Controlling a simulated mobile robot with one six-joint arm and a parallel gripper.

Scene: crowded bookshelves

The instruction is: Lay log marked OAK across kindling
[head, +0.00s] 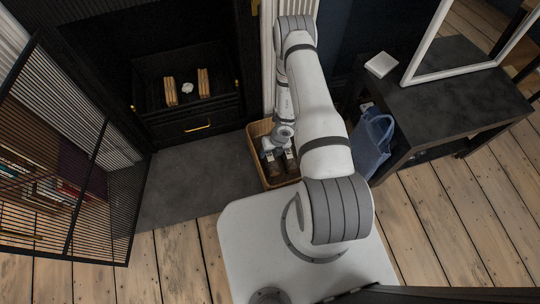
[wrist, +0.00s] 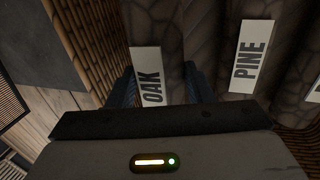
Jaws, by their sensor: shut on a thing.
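The log marked OAK (wrist: 174,45) stands in a wicker basket (head: 257,157), its white label facing the wrist camera. My gripper (wrist: 160,86) reaches down into the basket, with one finger on each side of the OAK log, and is shut on it. In the head view my gripper (head: 272,143) is partly hidden by my arm. Two pale kindling sticks, one on the left (head: 170,92) and one on the right (head: 203,82), lie apart in the black fireplace, with a small white thing (head: 187,88) between them.
A log marked PINE (wrist: 243,75) stands right of the OAK log. An open black mesh door (head: 110,170) is at left, and a grey hearth slab (head: 195,180) lies bare before the fireplace. A dark table (head: 455,90) and a blue bag (head: 372,140) are right of the basket.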

